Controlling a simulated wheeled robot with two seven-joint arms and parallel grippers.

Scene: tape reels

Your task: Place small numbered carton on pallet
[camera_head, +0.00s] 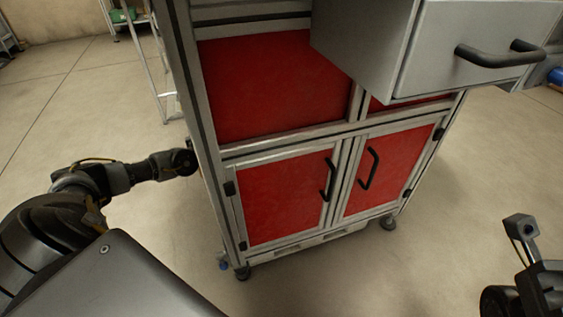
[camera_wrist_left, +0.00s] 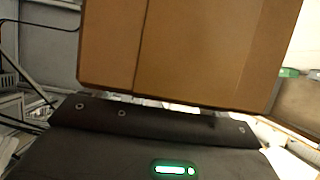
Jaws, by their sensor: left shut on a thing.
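A brown cardboard carton (camera_wrist_left: 185,50) fills the upper middle of the left wrist view, with a seam down its face. No number is visible on the part that shows. My left gripper (camera_wrist_left: 155,118) is shut on the carton, whose lower edge lies close to the dark gripper body. The fingertips are hidden. In the head view my left arm reaches behind the left side of a cabinet, which hides the gripper and carton. No pallet can be made out in either view.
A metal-framed cabinet (camera_head: 342,135) on casters, with red panels and black handles, stands directly ahead. A grey drawer (camera_head: 440,50) sticks out at its upper right. A light metal rack (camera_head: 150,55) stands behind on the left. Concrete floor (camera_head: 480,180) is clear on the right.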

